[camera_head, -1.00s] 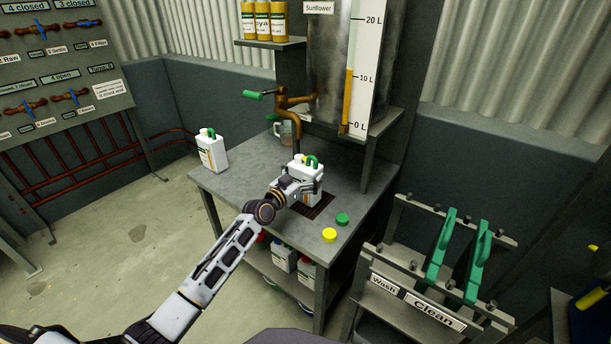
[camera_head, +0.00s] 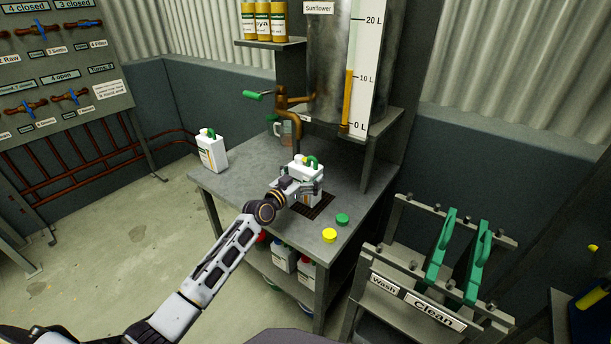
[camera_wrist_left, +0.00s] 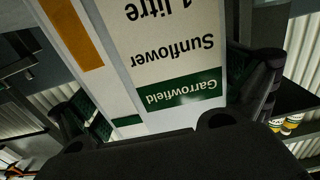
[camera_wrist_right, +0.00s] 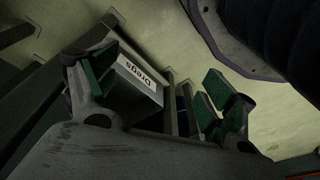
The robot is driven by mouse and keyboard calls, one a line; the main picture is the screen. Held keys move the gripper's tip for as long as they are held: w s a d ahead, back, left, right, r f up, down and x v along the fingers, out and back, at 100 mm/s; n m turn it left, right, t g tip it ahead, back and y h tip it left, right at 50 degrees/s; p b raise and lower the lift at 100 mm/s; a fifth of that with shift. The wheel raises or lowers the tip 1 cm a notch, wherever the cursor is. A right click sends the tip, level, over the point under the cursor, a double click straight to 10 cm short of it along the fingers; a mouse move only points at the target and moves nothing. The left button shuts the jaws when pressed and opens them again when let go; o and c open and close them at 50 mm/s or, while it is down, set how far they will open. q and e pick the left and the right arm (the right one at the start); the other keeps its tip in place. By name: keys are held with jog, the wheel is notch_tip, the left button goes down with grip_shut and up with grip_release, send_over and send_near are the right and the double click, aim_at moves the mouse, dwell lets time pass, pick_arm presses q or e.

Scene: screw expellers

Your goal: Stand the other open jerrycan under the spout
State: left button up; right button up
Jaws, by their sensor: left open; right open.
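A white Garrowfield Sunflower jerrycan (camera_head: 309,171) with a green handle stands upright on the bench, beneath the brass spout (camera_head: 297,128) as seen in the head view. My left gripper (camera_head: 299,187) is open, with its fingers on either side of this can. The can's label (camera_wrist_left: 178,60) fills the left wrist view, upside down. A second white jerrycan (camera_head: 212,153) stands at the bench's left end with no gripper near it. A green cap (camera_head: 342,219) and a yellow cap (camera_head: 329,236) lie near the bench's front right. My right gripper (camera_wrist_right: 155,95) is open and empty, away from the cans.
The bench (camera_head: 240,180) has bare room between the two cans. A green tap handle (camera_head: 254,96) sticks out left of the spout. A glass jug (camera_head: 284,132) stands behind. A rack (camera_head: 415,285) with green tools is at right. A bin marked Dregs (camera_wrist_right: 138,85) shows below.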

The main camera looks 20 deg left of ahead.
pick_arm(q)
jog(key=shift+s+a, duration=0.15)
jog(key=shift+s, duration=0.2)
jog(key=shift+s+a, duration=0.1)
jog(key=shift+s, duration=0.25)
jog(key=shift+v, duration=1.1)
jog(key=shift+p+v, duration=0.4)
jog(key=shift+v, duration=1.4)
send_near(299, 180)
jog(key=shift+w+d+r, duration=0.2)
jog(key=shift+w+d, duration=0.1)
jog(key=shift+w, duration=0.35)
pick_arm(e)
jog(key=shift+s+d+f, duration=0.1)
jog(key=shift+d+f, duration=0.1)
jog(key=shift+f, duration=0.55)
jog(key=shift+s+d+f, duration=0.1)
jog(key=shift+d+f, duration=0.15)
jog(key=shift+f, duration=0.45)
jog(key=shift+s+d+f, duration=0.1)
jog(key=shift+d+f, duration=0.1)
jog(key=shift+f, duration=0.55)
